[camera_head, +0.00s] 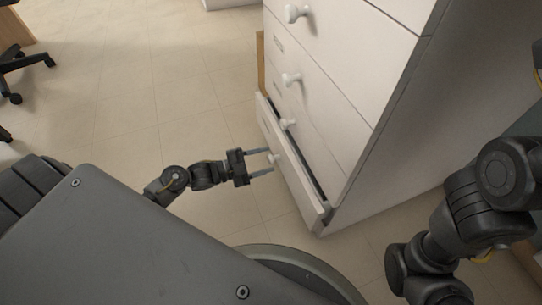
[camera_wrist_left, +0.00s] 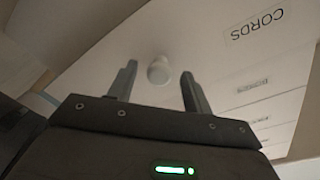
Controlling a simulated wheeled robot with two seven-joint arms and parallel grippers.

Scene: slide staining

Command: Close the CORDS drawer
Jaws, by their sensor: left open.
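The white CORDS drawer (camera_head: 300,193) is the low drawer of a white cabinet. It stands slightly out, with a dark gap along its top. Its label, CORDS (camera_wrist_left: 268,22), reads clearly in the left wrist view. Its round white knob (camera_wrist_left: 159,70) shows there between my fingers, and I cannot tell whether they touch it. My left gripper (camera_head: 267,162) is open at the drawer front, its two fingers pointing at the knob; it also shows in the left wrist view (camera_wrist_left: 158,82). My right arm is at the right, its gripper out of view.
The cabinet (camera_head: 400,130) has more drawers above, with white knobs (camera_head: 292,79), and they look shut. The tiled floor (camera_head: 130,100) to the left of the cabinet is clear. A dark wheeled chair base (camera_head: 22,66) stands at the far left.

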